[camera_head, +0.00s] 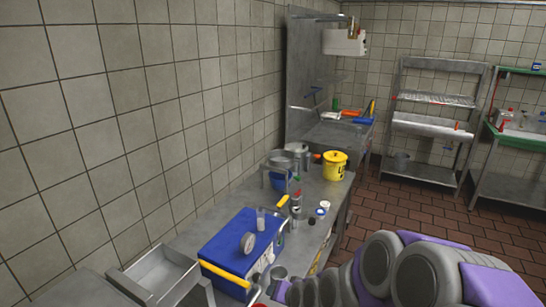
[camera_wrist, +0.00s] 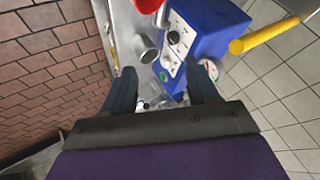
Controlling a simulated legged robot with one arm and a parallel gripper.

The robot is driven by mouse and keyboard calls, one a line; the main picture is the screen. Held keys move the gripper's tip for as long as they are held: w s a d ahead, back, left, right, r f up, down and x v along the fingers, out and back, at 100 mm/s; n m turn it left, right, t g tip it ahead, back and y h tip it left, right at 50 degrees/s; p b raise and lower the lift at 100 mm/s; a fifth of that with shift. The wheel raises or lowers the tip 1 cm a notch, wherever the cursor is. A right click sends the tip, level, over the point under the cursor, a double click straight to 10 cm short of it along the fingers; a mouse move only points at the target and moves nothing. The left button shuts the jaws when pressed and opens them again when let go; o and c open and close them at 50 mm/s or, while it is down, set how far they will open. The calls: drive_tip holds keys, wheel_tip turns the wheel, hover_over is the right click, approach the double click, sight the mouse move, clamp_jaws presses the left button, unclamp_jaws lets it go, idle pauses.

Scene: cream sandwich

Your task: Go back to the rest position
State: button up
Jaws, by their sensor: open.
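My gripper shows in the wrist view (camera_wrist: 163,85), with its two dark fingers apart and nothing between them. Beyond the fingers is the side of a blue box (camera_wrist: 215,30) with a white panel, and a grey metal cup (camera_wrist: 146,48) beside it. In the head view my purple and grey arm fills the lower right, and the gripper's fingers are not clear there. The blue box with a yellow handle (camera_head: 226,244) stands on the metal counter just left of the arm.
A metal counter (camera_head: 318,190) runs along the left wall. It holds a yellow bucket (camera_head: 334,166), bottles and jars. Metal shelves (camera_head: 428,122) stand at the back. Red-brown tiled floor (camera_head: 400,205) is free right of the counter.

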drive_tip(key=s+d+r+n+g+h, duration=0.1)
drive_tip(key=s+d+r+g, duration=0.2)
drive_tip(key=s, duration=0.8)
drive_tip(key=s+d+r+n+g+h, duration=0.1)
drive_tip(key=s+d+r+g, duration=0.2)
drive_tip(key=s, duration=0.8)
drive_tip(key=s+d+r+n+g+h, duration=0.1)
drive_tip(key=s+d+r+g, duration=0.2)
drive_tip(key=s, duration=0.9)
drive_tip(key=shift+d+r+h, duration=0.3)
drive_tip(key=shift+d+r, duration=0.5)
drive_tip(key=shift+d, duration=0.4)
